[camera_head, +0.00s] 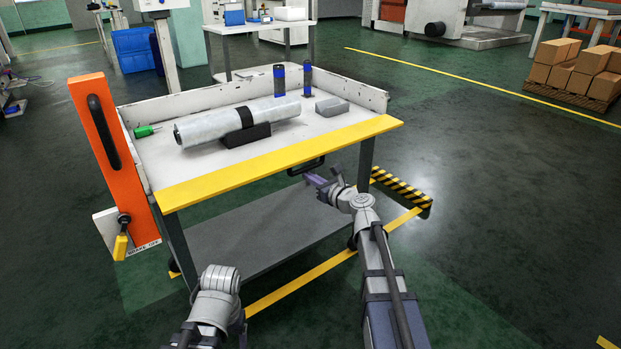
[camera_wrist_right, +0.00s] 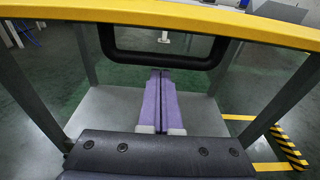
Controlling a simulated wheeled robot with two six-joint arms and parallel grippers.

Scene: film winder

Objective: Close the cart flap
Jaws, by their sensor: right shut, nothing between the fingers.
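The cart's front edge carries a long yellow strip (camera_head: 280,163), apparently the flap's edge; it also spans the top of the right wrist view (camera_wrist_right: 170,14). A black loop handle (camera_head: 306,167) hangs below it, and shows in the wrist view (camera_wrist_right: 122,55). My right gripper (camera_head: 313,181) is shut and empty, just in front of and below the handle. In the wrist view its purple fingers (camera_wrist_right: 160,75) point at the handle's lower bar; I cannot tell if they touch. My left arm shows at the lower left of the head view, but its gripper is not visible.
On the cart top lie a silver roll (camera_head: 205,128) on a black cradle, a green tool (camera_head: 146,131), blue-black cylinders (camera_head: 279,80) and a grey block (camera_head: 332,106). An orange panel (camera_head: 104,150) stands at the cart's left.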

